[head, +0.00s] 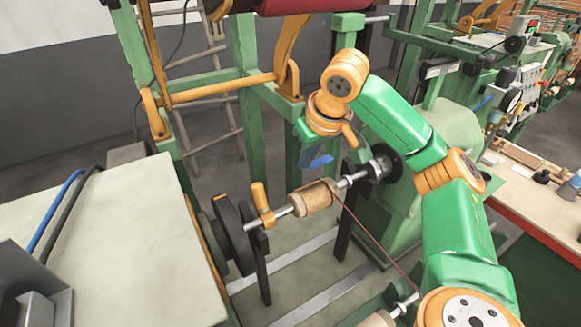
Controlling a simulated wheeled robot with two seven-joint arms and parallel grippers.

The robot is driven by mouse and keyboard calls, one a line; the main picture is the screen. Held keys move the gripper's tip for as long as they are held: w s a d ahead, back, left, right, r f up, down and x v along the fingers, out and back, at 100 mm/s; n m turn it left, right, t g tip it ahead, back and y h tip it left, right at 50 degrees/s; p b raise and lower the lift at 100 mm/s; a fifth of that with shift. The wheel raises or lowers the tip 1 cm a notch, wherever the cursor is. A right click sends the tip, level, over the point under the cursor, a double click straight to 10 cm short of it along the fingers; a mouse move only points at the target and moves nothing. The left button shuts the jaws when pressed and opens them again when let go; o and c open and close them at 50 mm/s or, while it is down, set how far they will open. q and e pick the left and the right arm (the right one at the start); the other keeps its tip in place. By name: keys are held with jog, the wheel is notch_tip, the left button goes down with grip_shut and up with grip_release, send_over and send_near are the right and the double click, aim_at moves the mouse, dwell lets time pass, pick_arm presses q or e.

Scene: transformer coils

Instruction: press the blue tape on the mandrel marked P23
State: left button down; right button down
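The mandrel is a metal shaft with a tan coil (315,197) around it, between a dark wheel on the left and a green machine housing on the right. I cannot read a P23 mark on it. My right gripper (316,157) is above the coil, apart from it, pointing down. A small strip of blue tape (322,162) shows at its fingertips, and the gripper seems shut on it. The fingers are small and partly hidden by the wrist. My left gripper is not in view.
An orange handle (262,204) stands up by the dark wheel (233,233). A dark red wire (375,240) runs from the coil to a lower spool (380,319). Green frame posts stand behind. A pale cabinet top (115,245) is at left and a workbench (535,200) at right.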

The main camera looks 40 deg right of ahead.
notch_tip(320, 180, down, 6)
jog(key=shift+a+f+b, duration=0.1)
jog(key=shift+b, duration=0.25)
jog(key=shift+a+f, duration=0.1)
jog(key=shift+f, duration=0.1)
dwell(1.1)
jog(key=shift+p, duration=0.3)
jog(key=shift+f, duration=0.1)
jog(key=shift+c, duration=2.2)
grip_release()
jog(key=shift+w+r, duration=0.1)
jog(key=shift+r, duration=2.4)
